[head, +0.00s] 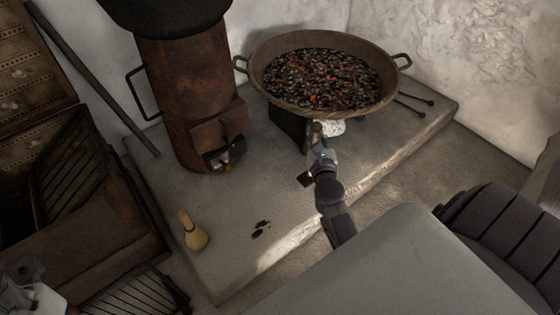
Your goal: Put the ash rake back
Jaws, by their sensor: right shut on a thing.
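My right gripper (317,143) is in the head view just in front of the wide pan, low over the hearth slab. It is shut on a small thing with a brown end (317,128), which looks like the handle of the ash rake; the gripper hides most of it. A small dark flat piece (305,180) shows beside my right wrist; I cannot tell whether it belongs to the rake. Part of my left gripper (27,285) shows at the lower left corner; its fingers cannot be made out.
A long dark rod (95,80) leans at the left. A pale brush (193,232) and dark bits (260,229) are on the slab. Two thin rods (415,100) lie right of the pan.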

